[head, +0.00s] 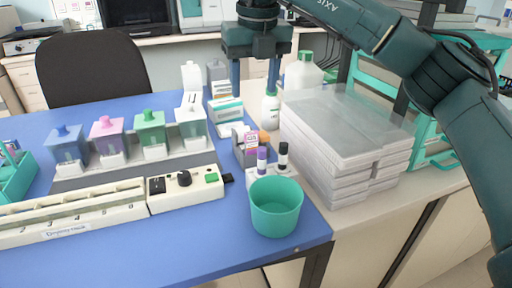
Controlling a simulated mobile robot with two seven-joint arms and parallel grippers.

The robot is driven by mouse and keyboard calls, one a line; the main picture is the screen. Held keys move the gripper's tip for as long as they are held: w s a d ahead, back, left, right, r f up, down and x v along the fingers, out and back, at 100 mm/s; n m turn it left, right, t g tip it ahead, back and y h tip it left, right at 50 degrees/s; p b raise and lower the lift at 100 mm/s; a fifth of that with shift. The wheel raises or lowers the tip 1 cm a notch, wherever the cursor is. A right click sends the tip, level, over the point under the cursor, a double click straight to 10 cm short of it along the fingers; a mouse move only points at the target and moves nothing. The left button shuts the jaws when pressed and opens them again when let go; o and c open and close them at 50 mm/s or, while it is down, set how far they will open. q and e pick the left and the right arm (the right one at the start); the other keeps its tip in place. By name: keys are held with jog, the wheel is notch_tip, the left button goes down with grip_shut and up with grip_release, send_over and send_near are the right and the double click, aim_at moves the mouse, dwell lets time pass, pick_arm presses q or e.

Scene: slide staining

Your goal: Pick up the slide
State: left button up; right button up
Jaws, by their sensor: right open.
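I cannot make out a single glass slide for certain in the head view. My right gripper (254,88) points down with its two fingers apart and nothing visible between them. A long cream rack marked with numbers (70,216) lies at the front left of the blue table. My left gripper is not in view.
Staining jars with blue (67,145), pink (107,138) and green (150,133) lids stand on a grey strip on the blue table (185,255). A teal cup (276,207) stands near the table's right edge. Stacked clear-lidded trays (345,125) fill the right counter.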

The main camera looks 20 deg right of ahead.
send_over(251, 132)
jog(key=s, duration=0.1)
notch_tip(251, 132, down, 7)
jog(key=shift+w+f, duration=0.2)
jog(key=shift+f, duration=0.75)
jog(key=shift+w+f, duration=0.15)
jog(key=shift+f, duration=0.75)
jog(key=shift+w+f, duration=0.2)
jog(key=shift+f, duration=0.75)
jog(key=shift+r, duration=0.1)
jog(key=c, duration=1.2)
